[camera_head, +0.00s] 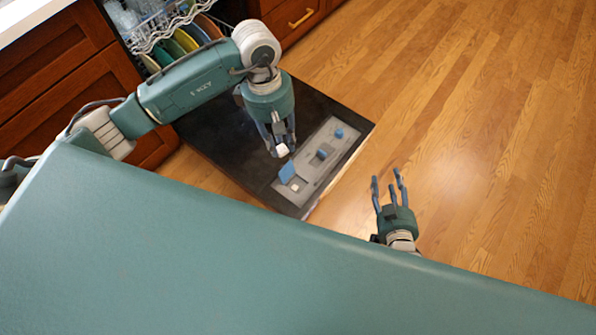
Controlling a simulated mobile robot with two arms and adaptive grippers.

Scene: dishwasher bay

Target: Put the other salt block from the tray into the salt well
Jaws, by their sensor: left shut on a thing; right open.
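My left gripper (280,143) is shut on a small white salt block (282,150) and holds it over the black dishwasher door, near the grey panel (313,172). At the near end of the panel a blue flap (288,172) stands up. Beside it a small white piece (294,187) shows in or on the panel; I cannot tell whether it is the other salt block in the well. I cannot make out a separate tray. My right gripper (387,183) is open and empty, right of the door over the floor.
A blue knob (339,133) and a dark part with a blue top (322,153) sit on the panel. The black open door (225,140) lies low over the wood floor. A dish rack with coloured plates (180,42) stands behind. The floor (470,120) to the right is clear.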

